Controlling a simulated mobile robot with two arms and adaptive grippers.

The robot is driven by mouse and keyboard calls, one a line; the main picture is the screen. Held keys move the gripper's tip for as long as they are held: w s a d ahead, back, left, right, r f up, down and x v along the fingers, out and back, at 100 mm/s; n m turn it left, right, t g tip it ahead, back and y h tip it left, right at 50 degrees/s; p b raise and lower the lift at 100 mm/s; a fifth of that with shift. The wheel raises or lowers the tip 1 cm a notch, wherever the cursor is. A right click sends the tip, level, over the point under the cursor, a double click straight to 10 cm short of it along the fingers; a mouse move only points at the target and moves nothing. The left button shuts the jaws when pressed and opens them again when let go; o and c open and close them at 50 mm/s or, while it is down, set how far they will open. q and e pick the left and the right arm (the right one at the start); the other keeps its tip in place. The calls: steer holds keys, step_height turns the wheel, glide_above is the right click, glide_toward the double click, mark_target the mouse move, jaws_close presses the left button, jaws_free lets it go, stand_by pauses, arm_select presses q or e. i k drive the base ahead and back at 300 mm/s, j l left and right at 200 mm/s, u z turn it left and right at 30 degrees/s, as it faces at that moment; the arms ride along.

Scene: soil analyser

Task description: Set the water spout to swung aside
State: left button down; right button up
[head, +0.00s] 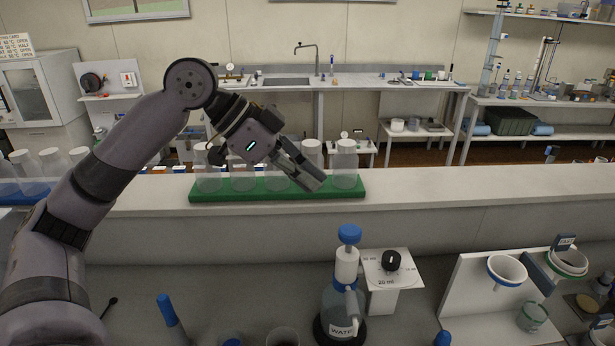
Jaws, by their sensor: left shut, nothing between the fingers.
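The water bottle (330,301), labelled "WATE…", stands at the lower middle of the head view, with a white pump body (347,264) and a blue top knob (349,234). A short pale spout (351,296) shows on its front right side and seems to point toward me and down; its exact angle is hard to tell. My left gripper (314,183) is shut and empty. It is above and behind the bottle in the picture, in front of the green rack, apart from the spout. My right gripper is out of view.
A white dial stand (388,269) with a black knob stands just right of the bottle. Farther right is a white funnel stand (470,290) with funnels. A green rack (220,194) of clear bottles sits on the raised ledge (440,188). Blue-topped items stand along the front edge.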

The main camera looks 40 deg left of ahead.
mark_target(352, 311)
steer(key=k+l, duration=1.6)
steer(key=k, duration=0.1)
